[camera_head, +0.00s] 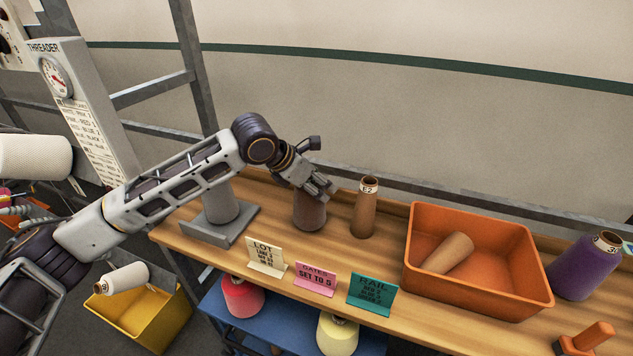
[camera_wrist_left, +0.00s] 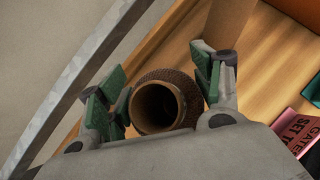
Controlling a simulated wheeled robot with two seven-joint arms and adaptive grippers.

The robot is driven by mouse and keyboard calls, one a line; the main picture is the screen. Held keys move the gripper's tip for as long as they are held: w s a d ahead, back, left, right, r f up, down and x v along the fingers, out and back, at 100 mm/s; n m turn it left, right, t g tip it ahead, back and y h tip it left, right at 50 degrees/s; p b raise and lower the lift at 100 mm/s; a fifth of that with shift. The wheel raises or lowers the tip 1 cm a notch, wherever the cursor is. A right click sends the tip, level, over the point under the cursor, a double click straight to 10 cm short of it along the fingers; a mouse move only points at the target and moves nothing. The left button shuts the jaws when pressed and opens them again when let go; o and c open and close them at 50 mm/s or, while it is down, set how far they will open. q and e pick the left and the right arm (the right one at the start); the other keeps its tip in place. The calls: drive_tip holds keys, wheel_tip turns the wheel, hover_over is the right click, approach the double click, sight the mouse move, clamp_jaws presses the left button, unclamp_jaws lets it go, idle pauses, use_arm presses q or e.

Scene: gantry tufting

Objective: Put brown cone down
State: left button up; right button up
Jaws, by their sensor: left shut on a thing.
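The brown cone (camera_head: 309,213) is upright at the wooden bench, under my left gripper (camera_head: 318,188). I cannot tell whether its base touches the wood. In the left wrist view the cone (camera_wrist_left: 158,104) shows its open top end between the two green-padded fingers of the left gripper (camera_wrist_left: 160,110). The left gripper is shut on the cone. The fingers hide part of its upper end in the head view. My right gripper is in neither view.
A bare brown tube (camera_head: 365,209) stands just right of the cone. A grey cone (camera_head: 220,203) on a grey stand is to the left. Small signs (camera_head: 315,276) line the front edge. An orange bin (camera_head: 480,294) with a tube inside and a purple cone (camera_head: 584,270) are further right.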

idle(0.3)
use_arm(q)
drive_tip(key=o, duration=1.4)
drive_tip(key=shift+f, duration=0.1)
drive_tip(key=shift+o, duration=0.2)
drive_tip(key=shift+s+a, duration=0.1)
drive_tip(key=v, duration=1.1)
drive_tip(key=shift+a+r+b, duration=0.2)
drive_tip(key=shift+r+b, duration=0.15)
drive_tip(key=shift+b, duration=0.1)
drive_tip(key=shift+s, duration=0.1)
